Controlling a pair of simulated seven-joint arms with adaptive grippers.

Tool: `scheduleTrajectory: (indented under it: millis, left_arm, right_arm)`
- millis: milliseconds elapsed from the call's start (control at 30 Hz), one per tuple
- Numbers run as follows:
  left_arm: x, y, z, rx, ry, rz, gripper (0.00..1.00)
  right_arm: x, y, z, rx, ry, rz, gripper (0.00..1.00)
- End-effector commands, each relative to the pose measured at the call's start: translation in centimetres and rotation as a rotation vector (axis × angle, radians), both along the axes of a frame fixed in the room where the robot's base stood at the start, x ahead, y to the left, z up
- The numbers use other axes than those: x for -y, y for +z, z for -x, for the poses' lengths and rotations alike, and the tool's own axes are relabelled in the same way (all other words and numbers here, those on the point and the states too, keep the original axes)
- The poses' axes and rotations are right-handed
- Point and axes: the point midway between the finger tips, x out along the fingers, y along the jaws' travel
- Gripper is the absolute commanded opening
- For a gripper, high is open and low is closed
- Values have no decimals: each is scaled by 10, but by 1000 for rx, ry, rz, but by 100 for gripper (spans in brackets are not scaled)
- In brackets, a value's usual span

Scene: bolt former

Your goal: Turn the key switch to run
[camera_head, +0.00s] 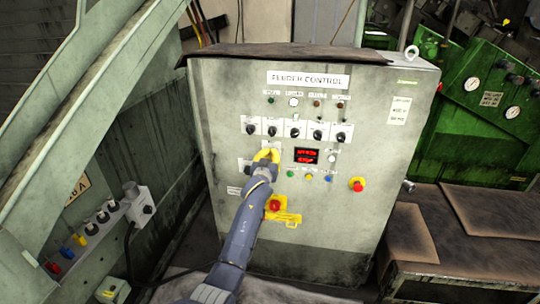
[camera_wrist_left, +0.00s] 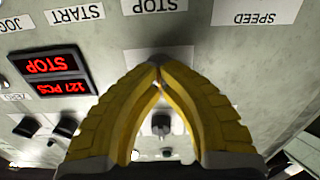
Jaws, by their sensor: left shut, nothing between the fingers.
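The grey control cabinet (camera_head: 225,105) labelled "FEEDER CONTROL" faces me. My left gripper (camera_head: 267,154) has its yellow fingers at the panel, just below the row of black knobs and left of the red display. In the left wrist view, the panel appears upside down and the gripper's fingertips (camera_wrist_left: 158,62) meet over a white label, with nothing held. A black knob (camera_wrist_left: 161,122) shows through the gap between the fingers. I cannot make out the key switch; the fingers cover part of the panel. My right gripper is not in view.
The red display (camera_head: 307,156) reads "STOP" in the left wrist view. A red emergency button (camera_head: 357,184) is at the panel's right, and a red knob on a yellow plate (camera_head: 281,211) is below my gripper. A green machine (camera_head: 480,130) stands to the right.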

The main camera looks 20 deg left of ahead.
Motion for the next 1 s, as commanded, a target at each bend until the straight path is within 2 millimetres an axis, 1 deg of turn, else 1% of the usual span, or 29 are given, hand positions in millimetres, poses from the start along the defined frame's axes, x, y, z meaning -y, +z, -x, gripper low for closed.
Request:
scheduleTrajectory:
  millis: [200, 600, 800, 1000]
  left_arm:
    - [0, -1, 0, -22, 1, -209, 0]
    - [2, -1, 0, -58, 1, -562, 0]
    - [2, -2, 0, -70, 1, -691, 0]
    - [3, -2, 0, -79, 2, -778, 0]
  right_arm:
    - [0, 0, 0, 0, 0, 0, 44]
    - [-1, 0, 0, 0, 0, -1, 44]
    - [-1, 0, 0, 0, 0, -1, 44]
    - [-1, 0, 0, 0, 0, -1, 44]
